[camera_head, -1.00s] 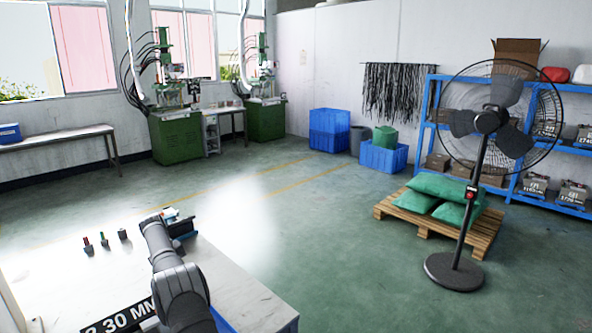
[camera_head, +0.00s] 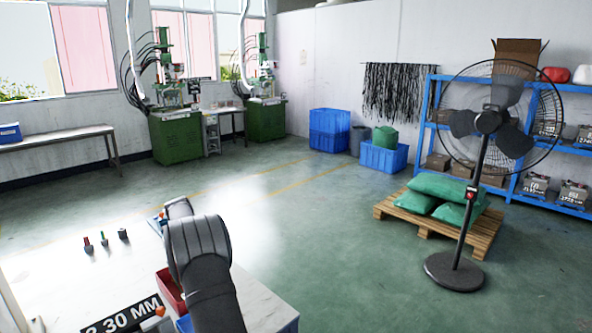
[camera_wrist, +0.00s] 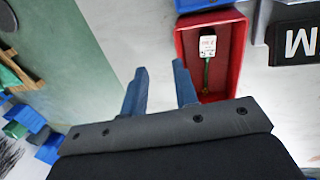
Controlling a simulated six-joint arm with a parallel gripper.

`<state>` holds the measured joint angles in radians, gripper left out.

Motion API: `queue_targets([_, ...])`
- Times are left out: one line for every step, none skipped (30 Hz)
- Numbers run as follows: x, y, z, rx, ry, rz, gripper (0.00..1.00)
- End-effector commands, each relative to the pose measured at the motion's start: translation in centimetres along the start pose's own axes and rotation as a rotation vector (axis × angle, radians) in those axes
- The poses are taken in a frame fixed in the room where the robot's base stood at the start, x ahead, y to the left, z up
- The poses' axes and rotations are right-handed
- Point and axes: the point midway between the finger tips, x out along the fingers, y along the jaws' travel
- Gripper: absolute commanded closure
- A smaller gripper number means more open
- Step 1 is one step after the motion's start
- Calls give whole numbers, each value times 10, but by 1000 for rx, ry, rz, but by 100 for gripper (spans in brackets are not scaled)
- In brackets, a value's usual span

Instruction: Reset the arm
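My gripper (camera_wrist: 160,88) shows in the wrist view with its two blue fingers apart and nothing between them. It is above the table edge, beside a red tray (camera_wrist: 235,75). A white-and-green part (camera_wrist: 208,45) lies in that tray. In the head view my arm stands over the right part of the white table (camera_head: 75,275) and hides the gripper. The red tray (camera_head: 168,290) shows partly to the left of my arm.
Several small parts (camera_head: 104,238) stand on the table's left side. A sign reading 30 MM (camera_head: 125,313) is at the near edge. The fan (camera_head: 455,270) and the pallet (camera_head: 415,222) stand on the floor to the right. Open floor lies beyond the table.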

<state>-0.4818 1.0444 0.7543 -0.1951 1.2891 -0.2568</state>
Motion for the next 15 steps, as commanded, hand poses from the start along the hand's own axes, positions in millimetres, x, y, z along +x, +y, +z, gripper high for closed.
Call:
queue_targets([-4, -6, 4, 1, 0, 1, 73])
queue_targets([-6, -9, 7, 1, 1, 1, 73])
queue_targets([-7, -13, 10, 1, -1, 1, 73])
queue_targets([-9, -17, 13, 1, 0, 1, 73])
queue_targets([-11, -20, 15, 1, 0, 1, 73])
queue_targets([-12, -25, 19, 2, 0, 1, 73])
queue_targets([-14, -28, 21, 2, 0, 1, 73])
queue_targets([-15, -32, 24, 2, -1, 1, 73])
queue_targets([-17, -36, 28, 1, -1, 1, 73])
queue_targets([-18, -40, 31, 2, 0, 2, 73])
queue_targets([-20, -43, 34, 2, 0, 2, 73])
queue_targets([-21, -47, 38, 3, -1, 2, 73])
queue_targets([-23, -51, 41, 2, -1, 2, 73])
queue_targets([-24, -54, 44, 2, 0, 2, 73])
queue_targets([-25, -59, 48, 1, 0, 2, 73])
